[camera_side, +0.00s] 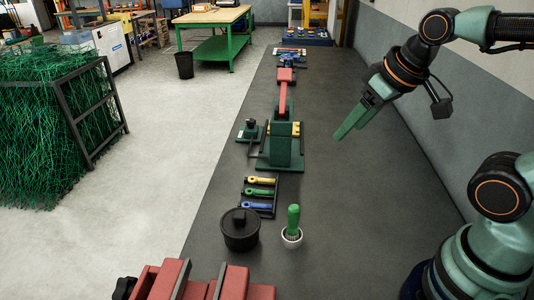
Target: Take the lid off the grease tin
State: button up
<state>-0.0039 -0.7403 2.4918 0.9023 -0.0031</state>
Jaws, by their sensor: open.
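The grease tin (241,238) is a dark round tin on the grey bench, near the front middle of the side view. Its black lid (240,217) with a blocky knob sits on top of it. My gripper (345,130) is up and to the right of the tin, well apart from it, above the bench. Its green fingers point down and left. It is open, with nothing seen between the fingers.
Red vise-like blocks (205,283) are in front. A green fixture (283,150) stands further back. The bench's right side is clear.

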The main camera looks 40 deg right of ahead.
jog(key=w+a+n+g, duration=0.3)
jog(key=w+a+n, duration=0.2)
jog(key=w+a, duration=0.3)
jog(key=n+g, duration=0.3)
jog(key=n, duration=0.1)
send_near(239, 214)
notch_tip(239, 214, down, 4)
jog(key=shift+f, duration=0.1)
jog(key=shift+s+f, duration=0.2)
jog(key=shift+f, duration=2.35)
grip_shut()
